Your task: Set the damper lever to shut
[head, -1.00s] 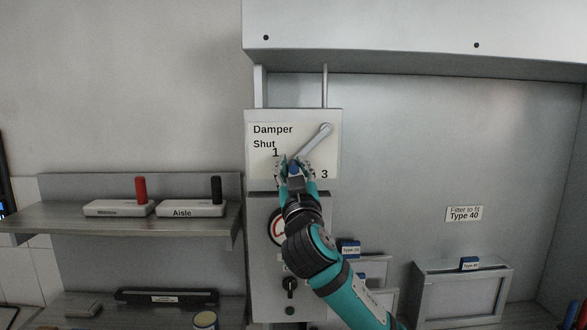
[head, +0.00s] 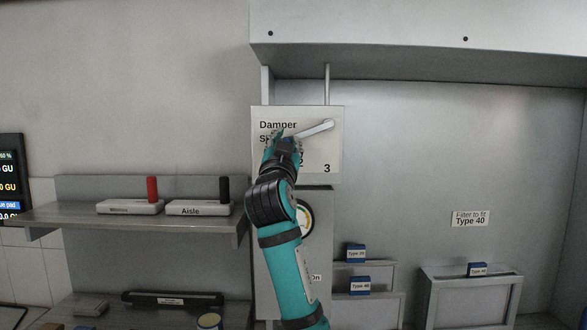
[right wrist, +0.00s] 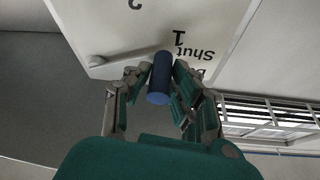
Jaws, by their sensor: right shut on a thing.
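The damper panel (head: 331,150) is a pale plate with "Damper", a partly hidden "Shut" and a "3" at lower right. Its grey lever (head: 317,129) runs from a pivot at the upper right down slightly to the left, towards the "Shut" wording. My right gripper (head: 284,143) is at the lever's free end and covers part of the lettering. In the right wrist view, its fingers (right wrist: 158,88) are closed around the lever's dark blue handle (right wrist: 158,78); "Shut" and "1" (right wrist: 179,38) show just beside it. My left gripper is not in view.
Below the panel is a box with a round gauge (head: 306,218), partly behind my arm. A shelf (head: 140,223) at left holds red- and black-handled blocks. Filter frames with blue tags (head: 477,269) stand at lower right. A hood (head: 420,45) overhangs above.

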